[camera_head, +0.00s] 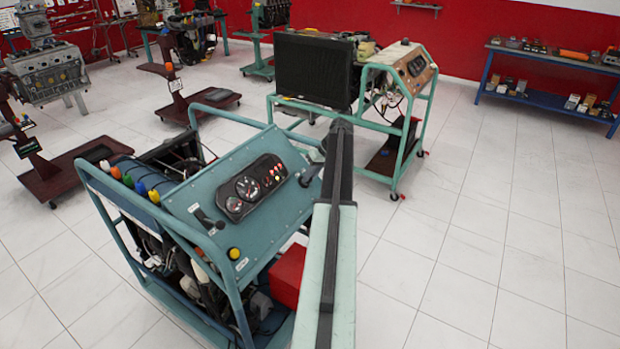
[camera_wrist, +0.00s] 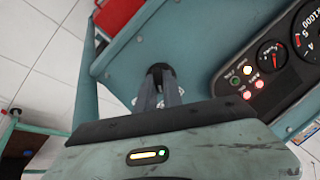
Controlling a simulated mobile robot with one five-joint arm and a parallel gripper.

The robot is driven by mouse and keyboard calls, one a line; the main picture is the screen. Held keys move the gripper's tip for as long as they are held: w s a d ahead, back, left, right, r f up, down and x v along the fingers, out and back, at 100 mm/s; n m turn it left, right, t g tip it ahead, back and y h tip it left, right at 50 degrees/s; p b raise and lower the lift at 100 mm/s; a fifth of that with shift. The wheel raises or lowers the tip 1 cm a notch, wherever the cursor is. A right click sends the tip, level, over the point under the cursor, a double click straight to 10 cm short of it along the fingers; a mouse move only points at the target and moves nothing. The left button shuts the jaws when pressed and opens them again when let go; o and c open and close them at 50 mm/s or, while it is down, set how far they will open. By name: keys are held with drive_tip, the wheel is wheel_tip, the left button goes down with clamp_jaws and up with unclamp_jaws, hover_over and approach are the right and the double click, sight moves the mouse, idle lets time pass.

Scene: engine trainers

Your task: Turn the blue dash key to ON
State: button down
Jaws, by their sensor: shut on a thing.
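The blue engine trainer (camera_head: 182,200) stands in the left middle of the head view, with a sloped blue panel and a black gauge cluster (camera_head: 252,187). My gripper (camera_head: 311,172) is at the right end of this panel. In the wrist view my gripper (camera_wrist: 160,76) is shut at the blue panel face (camera_wrist: 204,40), beside the gauge cluster (camera_wrist: 272,62). A small dark piece, the dash key (camera_wrist: 159,68), shows between the fingertips. The fingers hide most of it, so its turn position cannot be read. Red and pale lamps (camera_wrist: 247,84) glow on the cluster.
A second trainer with a black radiator (camera_head: 314,70) stands behind my arm. A red box (camera_head: 288,273) sits low on the blue trainer's right side. A blue shelf table (camera_head: 548,98) stands at the far right wall. The tiled floor at right is clear.

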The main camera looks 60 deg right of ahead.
drive_tip(key=shift+f+m+y+b, duration=0.1)
drive_tip(key=shift+m+y+b, duration=0.25)
drive_tip(key=shift+m, duration=0.65)
drive_tip(key=shift+t, duration=0.3)
drive_tip(key=c, duration=1.5)
unclamp_jaws()
drive_tip(key=p+v, duration=0.6)
drive_tip(key=v, duration=0.2)
drive_tip(key=shift+p, duration=0.4)
